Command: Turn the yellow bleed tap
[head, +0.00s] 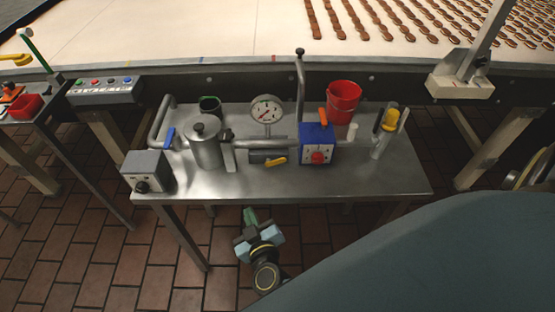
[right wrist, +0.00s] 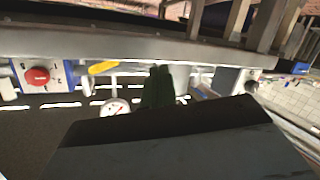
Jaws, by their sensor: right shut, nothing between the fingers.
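The yellow tap (head: 276,161) is a small lever low on the front of the pipework on the steel table. It lies slightly tilted, left of the blue box with a red knob (head: 317,157). In the right wrist view the yellow tap (right wrist: 103,67) shows beside the blue box (right wrist: 58,72). My right gripper (head: 250,216) is in front of the table's front edge, apart from the tap. Its dark green fingers (right wrist: 158,88) are shut with nothing between them. My left gripper is not in view.
The steel table (head: 370,180) carries a metal canister (head: 205,145), a dial gauge (head: 267,110), a red bucket (head: 343,100) and a grey box (head: 146,172). A conveyor (head: 200,40) runs behind it. Tiled floor (head: 90,255) is open at the front left.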

